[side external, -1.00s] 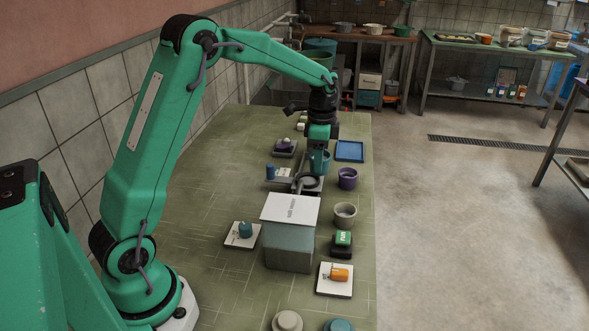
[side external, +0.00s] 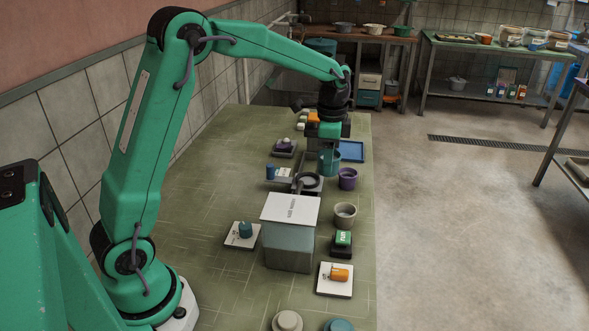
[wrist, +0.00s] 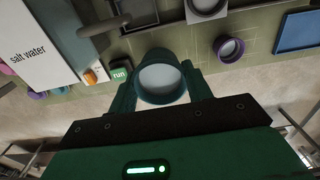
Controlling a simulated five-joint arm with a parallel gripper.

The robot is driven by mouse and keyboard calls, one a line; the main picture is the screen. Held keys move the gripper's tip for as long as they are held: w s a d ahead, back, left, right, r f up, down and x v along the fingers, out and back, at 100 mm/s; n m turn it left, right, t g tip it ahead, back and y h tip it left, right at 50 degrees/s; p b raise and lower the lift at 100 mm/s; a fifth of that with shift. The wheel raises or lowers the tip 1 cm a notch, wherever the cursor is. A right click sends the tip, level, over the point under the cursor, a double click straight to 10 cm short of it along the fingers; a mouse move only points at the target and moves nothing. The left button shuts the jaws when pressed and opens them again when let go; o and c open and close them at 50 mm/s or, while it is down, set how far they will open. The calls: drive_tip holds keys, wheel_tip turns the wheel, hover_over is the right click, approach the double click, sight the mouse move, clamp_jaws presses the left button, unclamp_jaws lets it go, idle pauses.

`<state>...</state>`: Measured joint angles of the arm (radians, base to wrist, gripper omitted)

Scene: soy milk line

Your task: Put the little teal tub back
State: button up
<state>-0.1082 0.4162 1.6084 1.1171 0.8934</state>
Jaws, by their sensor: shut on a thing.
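The teal tub (side external: 329,163) is held upright between the fingers of my gripper (side external: 329,146), above the far part of the green bench. In the wrist view the tub (wrist: 162,78) sits between both fingers, with its round opening and pale inside facing the camera. My gripper is shut on it. The tub looks clear of the dark round holder (side external: 308,183) nearer the camera. A blue tray (side external: 351,152) lies behind the tub to the right; its bare surface also shows in the wrist view (wrist: 300,32).
A purple tub (side external: 347,178) and a grey tub (side external: 345,214) stand along the right edge. A white-topped box (side external: 290,208), a green run button (side external: 342,239) and an orange item on a white plate (side external: 340,275) are nearer. The bench's left side has free room.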

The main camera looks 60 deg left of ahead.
drive_tip(key=w+d+f, duration=0.3)
drive_tip(key=d, duration=0.7)
drive_tip(key=w+a+f, duration=0.1)
drive_tip(key=a+f, duration=0.1)
drive_tip(key=a, duration=0.1)
drive_tip(key=w+a+f, duration=0.2)
drive_tip(key=a+f, duration=0.1)
drive_tip(key=a, duration=0.1)
drive_tip(key=w+a+f, duration=0.2)
drive_tip(key=a, duration=0.2)
drive_tip(key=shift+w+f, duration=0.1)
drive_tip(key=shift+f, duration=0.1)
drive_tip(key=shift+d+f, duration=0.1)
drive_tip(key=shift+f, duration=1.9)
drive_tip(key=shift+f, duration=0.15)
drive_tip(key=o, duration=1.1)
